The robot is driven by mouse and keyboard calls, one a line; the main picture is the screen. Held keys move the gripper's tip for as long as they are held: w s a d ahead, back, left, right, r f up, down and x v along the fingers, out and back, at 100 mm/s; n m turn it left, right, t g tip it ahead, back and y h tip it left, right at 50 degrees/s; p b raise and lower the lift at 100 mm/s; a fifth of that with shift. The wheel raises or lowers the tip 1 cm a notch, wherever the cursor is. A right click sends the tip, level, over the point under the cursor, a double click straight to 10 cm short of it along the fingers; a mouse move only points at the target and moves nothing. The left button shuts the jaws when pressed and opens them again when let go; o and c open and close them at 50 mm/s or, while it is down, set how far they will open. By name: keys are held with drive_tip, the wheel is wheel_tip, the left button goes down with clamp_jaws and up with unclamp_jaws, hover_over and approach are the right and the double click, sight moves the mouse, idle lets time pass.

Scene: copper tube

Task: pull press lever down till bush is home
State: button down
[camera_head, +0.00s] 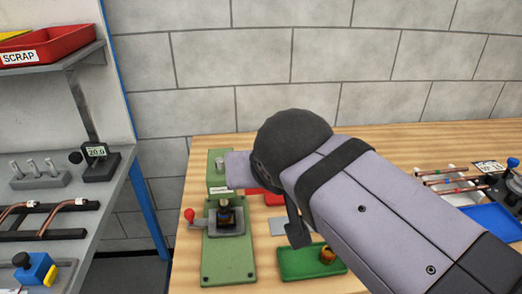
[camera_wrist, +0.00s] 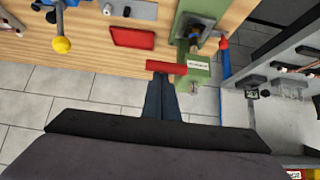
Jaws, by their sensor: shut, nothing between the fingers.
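The press (camera_head: 226,243) is a green base with a dark block (camera_head: 228,216) on it, in the head view. A bush seated in the press cannot be made out. My gripper (camera_wrist: 160,80) is shut and empty, in the wrist view. A red bar (camera_wrist: 166,67) shows at its fingertips; I cannot tell whether they touch. The fingers are apart from the knob.
A green tray (camera_head: 292,265) holds a brass-coloured ring (camera_head: 327,254). A red tray (camera_wrist: 132,37) lies beside the press. Copper tubes (camera_head: 455,178) and a blue tray (camera_head: 490,222) are at the right. A shelf unit stands left, across a gap.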

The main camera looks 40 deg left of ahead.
wheel_tip(320, 180, down, 7)
drive_tip(key=s+d+b, duration=0.2)
drive_tip(key=b, duration=0.4)
drive_tip(key=shift+s+d, duration=0.1)
drive_tip(key=shift+r, duration=0.1)
wheel_tip(320, 180, up, 7)
drive_tip(key=w+a+p, duration=0.2)
drive_tip(key=p, duration=0.3)
drive_tip(key=s+d+b, duration=0.7)
drive_tip(key=b, duration=0.1)
drive_tip(key=shift+s+d+y, duration=0.2)
drive_tip(key=shift+y, duration=0.1)
